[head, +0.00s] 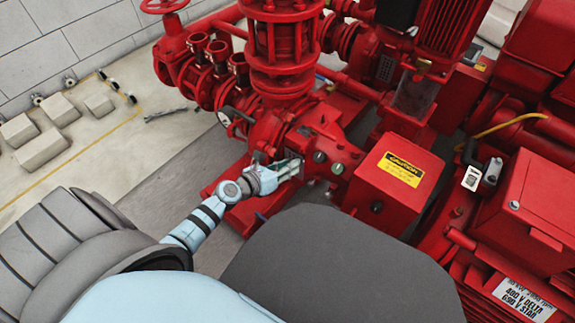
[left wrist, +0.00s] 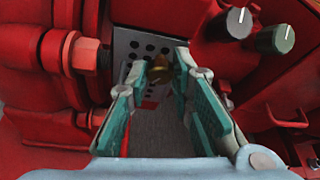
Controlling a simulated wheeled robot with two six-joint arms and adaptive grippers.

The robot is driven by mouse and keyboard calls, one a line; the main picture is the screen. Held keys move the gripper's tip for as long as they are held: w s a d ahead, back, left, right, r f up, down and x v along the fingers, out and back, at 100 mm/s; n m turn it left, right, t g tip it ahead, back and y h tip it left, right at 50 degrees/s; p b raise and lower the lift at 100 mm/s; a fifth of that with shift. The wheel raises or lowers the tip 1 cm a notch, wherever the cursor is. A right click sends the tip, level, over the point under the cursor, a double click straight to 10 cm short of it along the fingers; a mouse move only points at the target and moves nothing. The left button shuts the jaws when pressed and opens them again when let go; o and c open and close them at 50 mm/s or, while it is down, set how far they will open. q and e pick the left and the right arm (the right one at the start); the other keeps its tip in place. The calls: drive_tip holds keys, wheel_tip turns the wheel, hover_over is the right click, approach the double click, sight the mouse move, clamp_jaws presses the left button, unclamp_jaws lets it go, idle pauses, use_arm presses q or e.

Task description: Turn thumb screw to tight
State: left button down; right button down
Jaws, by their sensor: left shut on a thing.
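The thumb screw (left wrist: 184,61) is a small brass-brown piece in the left wrist view, in front of a perforated grey plate (left wrist: 146,46) on the red pumpset. The fingers stay apart behind the tips. In the head view my left gripper (head: 290,167) reaches in against the front of the red housing, and the thumb screw is hidden there. My right gripper is not in view.
A large red bolt (left wrist: 86,54) is at left. A red box with a yellow caution label (head: 402,169) stands right of the gripper. Open floor (head: 110,150) lies left.

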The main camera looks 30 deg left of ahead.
use_arm(q)
drive_tip(key=shift+s+d+m+t+y+p, duration=0.1)
drive_tip(key=shift+d+m+t+y+p, duration=0.05)
drive_tip(key=shift+m+y+p, duration=0.85)
drive_tip(key=shift+d+m+t+y+p, duration=0.15)
drive_tip(key=shift+m+y+p, duration=0.45)
drive_tip(key=shift+m, duration=0.7)
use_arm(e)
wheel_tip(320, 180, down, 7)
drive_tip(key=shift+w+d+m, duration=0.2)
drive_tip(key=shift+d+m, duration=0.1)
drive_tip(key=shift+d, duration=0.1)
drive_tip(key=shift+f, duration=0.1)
use_arm(q)
drive_tip(key=c, duration=1.7)
unclamp_jaws()
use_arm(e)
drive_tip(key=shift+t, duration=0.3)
